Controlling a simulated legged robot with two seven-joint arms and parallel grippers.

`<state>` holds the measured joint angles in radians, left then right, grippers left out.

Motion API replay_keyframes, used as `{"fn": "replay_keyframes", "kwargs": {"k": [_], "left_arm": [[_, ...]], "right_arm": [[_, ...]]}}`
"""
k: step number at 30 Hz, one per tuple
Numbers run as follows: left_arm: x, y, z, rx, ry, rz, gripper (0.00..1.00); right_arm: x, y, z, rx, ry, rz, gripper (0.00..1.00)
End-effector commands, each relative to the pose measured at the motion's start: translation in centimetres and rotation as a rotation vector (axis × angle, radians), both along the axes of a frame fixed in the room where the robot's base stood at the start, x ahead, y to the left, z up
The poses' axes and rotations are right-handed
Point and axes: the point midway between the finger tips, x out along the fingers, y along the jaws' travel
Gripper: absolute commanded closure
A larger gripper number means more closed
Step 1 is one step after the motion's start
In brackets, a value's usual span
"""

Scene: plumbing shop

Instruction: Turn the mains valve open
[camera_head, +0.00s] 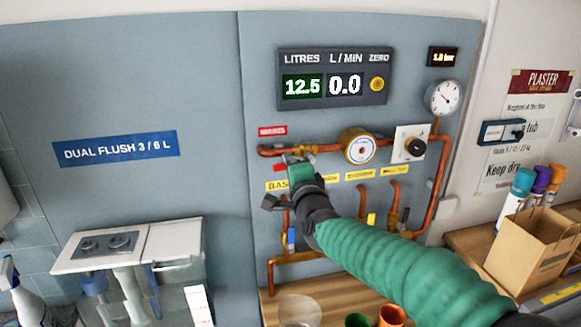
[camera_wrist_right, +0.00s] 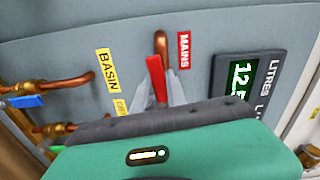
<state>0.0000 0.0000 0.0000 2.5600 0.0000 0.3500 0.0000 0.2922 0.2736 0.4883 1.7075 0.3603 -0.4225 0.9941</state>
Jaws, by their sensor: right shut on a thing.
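The red lever of the mains valve (camera_head: 279,167) shows just below the upper copper pipe and the red MAINS label (camera_head: 272,131). My right gripper (camera_head: 284,171) is at the lever and hides much of it in the head view. In the right wrist view the red lever (camera_wrist_right: 156,78) stands between the two grey fingers of my right gripper (camera_wrist_right: 157,92), which is shut on it. The MAINS label (camera_wrist_right: 184,50) is just right of it there. How far the lever is turned is hard to tell. My left gripper is not in view.
The display (camera_head: 333,77) reads 12.5 litres and 0.0 L/min. A round meter (camera_head: 358,147), a black knob (camera_head: 415,147) and a pressure gauge (camera_head: 443,97) sit to the right. Lower valves, including a blue lever (camera_head: 291,236), lie below. Cups (camera_head: 392,316) stand on the bench.

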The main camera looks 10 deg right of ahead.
Motion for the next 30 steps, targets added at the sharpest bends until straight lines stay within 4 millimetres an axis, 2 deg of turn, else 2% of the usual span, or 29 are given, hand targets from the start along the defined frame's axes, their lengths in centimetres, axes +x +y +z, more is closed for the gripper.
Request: {"fn": "replay_keyframes", "kwargs": {"k": [2, 3, 7, 16, 19, 23, 30], "left_arm": [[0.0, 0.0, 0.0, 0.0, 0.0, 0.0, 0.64], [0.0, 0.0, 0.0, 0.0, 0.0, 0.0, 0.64], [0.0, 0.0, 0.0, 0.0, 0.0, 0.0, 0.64], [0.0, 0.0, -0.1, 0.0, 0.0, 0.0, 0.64], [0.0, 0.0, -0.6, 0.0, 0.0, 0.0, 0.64], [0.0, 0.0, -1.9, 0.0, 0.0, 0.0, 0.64], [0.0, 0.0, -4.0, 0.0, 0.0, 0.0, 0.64]], "right_arm": [[0.0, 0.1, -0.3, 0.001, 0.006, 0.002, 1.0], [0.0, 0.1, -0.3, 0.001, 0.006, 0.002, 0.78], [0.0, 0.1, -0.2, 0.0, 0.004, 0.002, 0.61], [-0.2, 0.0, 0.0, -0.002, 0.0, 0.001, 0.61], [-1.1, 0.0, -0.1, -0.002, -0.002, 0.0, 0.61], [-3.9, -0.1, -0.3, -0.006, -0.003, -0.001, 0.61], [-11.0, -0.3, -0.4, -0.008, -0.004, 0.0, 0.61]]}}
